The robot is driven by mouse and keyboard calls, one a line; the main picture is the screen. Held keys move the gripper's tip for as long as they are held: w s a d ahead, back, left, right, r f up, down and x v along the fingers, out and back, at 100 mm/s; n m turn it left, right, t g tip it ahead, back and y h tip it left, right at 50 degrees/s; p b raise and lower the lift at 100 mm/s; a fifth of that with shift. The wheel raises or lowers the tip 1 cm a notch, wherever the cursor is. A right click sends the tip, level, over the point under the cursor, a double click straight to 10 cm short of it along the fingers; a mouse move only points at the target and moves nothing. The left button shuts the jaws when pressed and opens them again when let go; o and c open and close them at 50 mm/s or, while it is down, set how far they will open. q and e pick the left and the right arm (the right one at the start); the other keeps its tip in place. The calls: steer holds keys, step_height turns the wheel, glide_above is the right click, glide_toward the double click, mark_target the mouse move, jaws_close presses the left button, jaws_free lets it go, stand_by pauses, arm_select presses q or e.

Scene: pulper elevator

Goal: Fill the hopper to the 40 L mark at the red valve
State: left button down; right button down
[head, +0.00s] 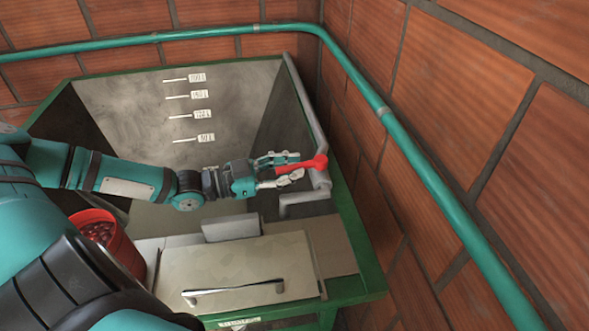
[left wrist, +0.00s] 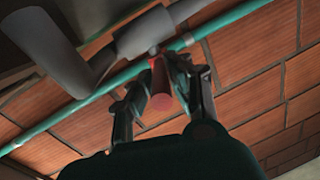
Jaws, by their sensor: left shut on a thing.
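The hopper (head: 85,95) is a grey metal bin with a green rim. Several volume marks with small labels (head: 200,113) run down its back inner wall; the label text is too small to read surely. The red valve handle (head: 312,163) sits on a grey pipe (head: 318,178) at the hopper's right side. My left gripper (head: 278,170) is shut on the red handle; in the left wrist view the handle (left wrist: 160,88) lies between the fingers. No water stream is plainly visible. My right gripper is not in view.
A red bucket (head: 125,246) with dark red contents stands at the hopper's front left. A closed metal lid (head: 240,265) with a bar handle lies in front. A teal pipe (head: 420,170) runs along the brick walls (head: 540,170) behind and right.

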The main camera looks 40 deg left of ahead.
arm_select(q)
steer(key=shift+d, duration=0.1)
steer(key=c, duration=1.2)
jaws_free()
steer(key=shift+w+h, duration=0.1)
steer(key=shift+h, duration=0.2)
steer(key=shift+c, duration=0.2)
steer(key=shift+r, duration=0.1)
steer(key=shift+a, duration=0.2)
steer(key=v, duration=1.2)
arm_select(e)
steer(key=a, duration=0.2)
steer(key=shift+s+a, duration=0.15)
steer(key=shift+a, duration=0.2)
arm_select(q)
steer(key=shift+d, duration=0.1)
